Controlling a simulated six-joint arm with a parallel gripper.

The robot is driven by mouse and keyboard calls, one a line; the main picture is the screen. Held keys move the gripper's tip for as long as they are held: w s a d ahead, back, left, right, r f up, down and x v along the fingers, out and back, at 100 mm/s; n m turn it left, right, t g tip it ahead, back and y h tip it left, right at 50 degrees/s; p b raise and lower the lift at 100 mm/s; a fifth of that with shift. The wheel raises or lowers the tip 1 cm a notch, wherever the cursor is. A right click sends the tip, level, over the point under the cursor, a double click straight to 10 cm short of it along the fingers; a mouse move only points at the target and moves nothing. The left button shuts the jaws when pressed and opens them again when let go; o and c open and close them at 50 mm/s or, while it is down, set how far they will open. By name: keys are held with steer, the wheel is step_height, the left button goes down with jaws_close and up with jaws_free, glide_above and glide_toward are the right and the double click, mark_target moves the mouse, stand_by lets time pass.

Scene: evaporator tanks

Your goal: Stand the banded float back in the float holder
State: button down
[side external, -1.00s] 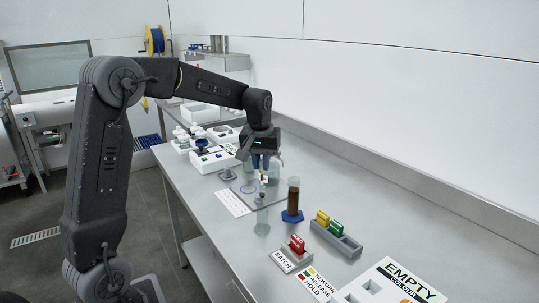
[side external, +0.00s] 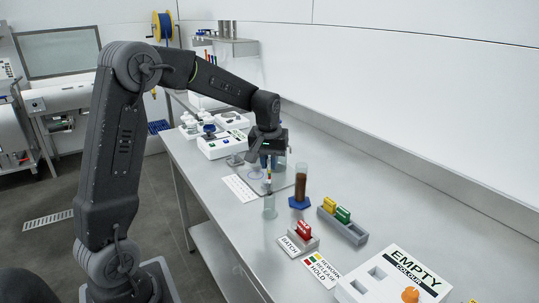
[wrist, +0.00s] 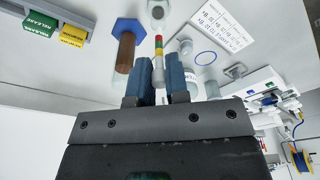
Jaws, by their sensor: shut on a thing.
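The banded float (side external: 268,178), with red, yellow and green bands, hangs below my gripper (side external: 267,163). In the wrist view the float (wrist: 158,48) is between the two blue fingers of my gripper (wrist: 160,82), which is shut on it. A clear glass cylinder (side external: 270,208) stands just in front of and below the float in the side view; it shows at the top of the wrist view (wrist: 157,12). I cannot tell for certain which vessel is the float holder. More glassware (side external: 281,163) stands partly hidden behind my gripper.
A brown-filled cylinder (side external: 301,180) on a blue hexagonal base stands close to the right. A grey rack (side external: 341,226) with yellow and green tags, a red tag block (side external: 303,232) and a white tray (side external: 392,280) lie nearer. A white printed sheet (side external: 239,187) lies left.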

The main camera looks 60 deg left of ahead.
mark_target(270, 183)
steer(key=shift+f, duration=3.15)
steer(key=c, duration=1)
jaws_free()
steer(key=shift+c, duration=0.2)
step_height(270, 183, up, 14)
steer(key=s+d, duration=0.1)
steer(key=shift+s+d+f, duration=0.15)
steer(key=shift+s+d, duration=0.1)
steer(key=shift+d, duration=0.1)
